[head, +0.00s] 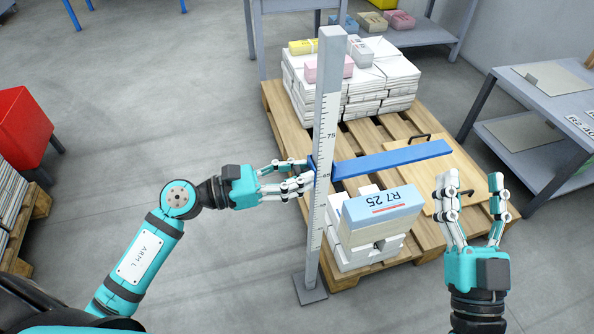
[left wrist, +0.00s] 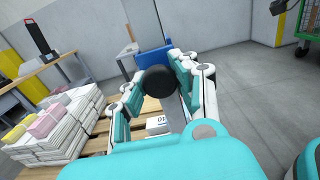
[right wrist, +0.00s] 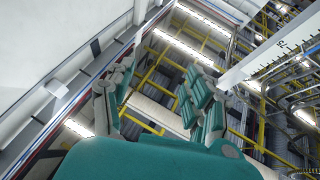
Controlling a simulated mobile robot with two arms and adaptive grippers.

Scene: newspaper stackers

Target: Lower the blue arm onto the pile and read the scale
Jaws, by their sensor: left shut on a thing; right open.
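The upright grey scale post (head: 327,130) stands on a square foot at the pallet's near left corner, with marks reading about 75 and 65. The blue arm (head: 390,160) sticks out to the right from the post near the 65 mark. It is above the pile (head: 365,250) of white bundles, apart from the blue-topped bundle (head: 382,207) marked R7 25. My left gripper (head: 300,180) is shut at the arm's slider; in the left wrist view its fingers are around a black round knob (left wrist: 158,82). My right gripper (head: 470,190) is open and empty, fingers up, right of the pile.
A larger stack of white bundles (head: 365,92) stands at the back of the wooden pallet (head: 272,98), with coloured packs on top. A board with a black handle (head: 425,175) lies at the pallet's right. Grey shelves (head: 483,105) stand at right; a red bin (head: 22,128) is at left.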

